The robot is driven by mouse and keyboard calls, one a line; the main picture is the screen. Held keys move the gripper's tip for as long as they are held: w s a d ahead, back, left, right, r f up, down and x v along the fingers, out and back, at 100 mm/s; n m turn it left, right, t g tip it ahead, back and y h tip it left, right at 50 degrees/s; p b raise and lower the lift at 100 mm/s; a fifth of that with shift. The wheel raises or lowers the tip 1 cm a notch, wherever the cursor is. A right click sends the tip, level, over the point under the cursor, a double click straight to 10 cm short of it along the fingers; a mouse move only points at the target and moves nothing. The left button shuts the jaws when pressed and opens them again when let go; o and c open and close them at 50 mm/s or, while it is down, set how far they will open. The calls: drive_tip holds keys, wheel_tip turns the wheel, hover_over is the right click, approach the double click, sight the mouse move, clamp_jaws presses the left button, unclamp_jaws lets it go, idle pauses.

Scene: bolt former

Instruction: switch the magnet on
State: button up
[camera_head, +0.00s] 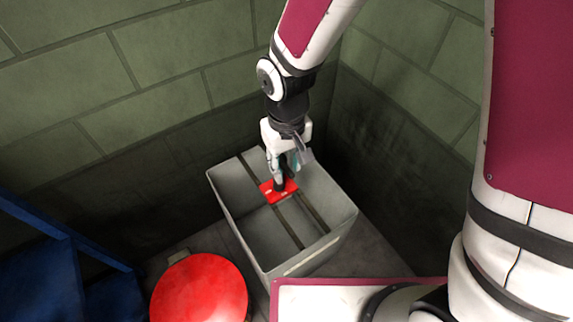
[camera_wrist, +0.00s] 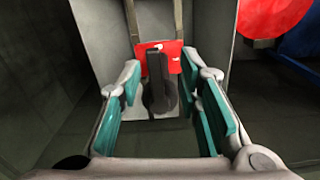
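The magnet is a red block (camera_head: 267,191) inside a grey open bin. It also shows in the wrist view (camera_wrist: 144,66), with a black lever or knob (camera_wrist: 158,84) standing up from it. My gripper (camera_head: 284,170) reaches down into the bin over the magnet. In the wrist view, my gripper's (camera_wrist: 162,92) teal-padded fingers are spread on either side of the black knob, with gaps visible on both sides. The gripper looks open and empty. In the head view the fingers hide part of the magnet. I cannot tell the switch position.
The grey bin (camera_head: 341,236) has raised walls around the magnet and two dark strips (camera_head: 312,213) along its inside. A red round object (camera_head: 200,290) stands front left of it. A blue structure (camera_head: 40,270) is at far left. Green block walls (camera_head: 170,50) close off the back.

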sight(288, 170)
drive_tip(key=shift+f, duration=0.2)
clamp_jaws()
drive_tip(key=shift+w+d+n+p, duration=0.15)
drive_tip(key=shift+d+n+p, duration=0.15)
drive_tip(key=shift+n, duration=0.5)
unclamp_jaws()
wheel_tip(288, 170, up, 12)
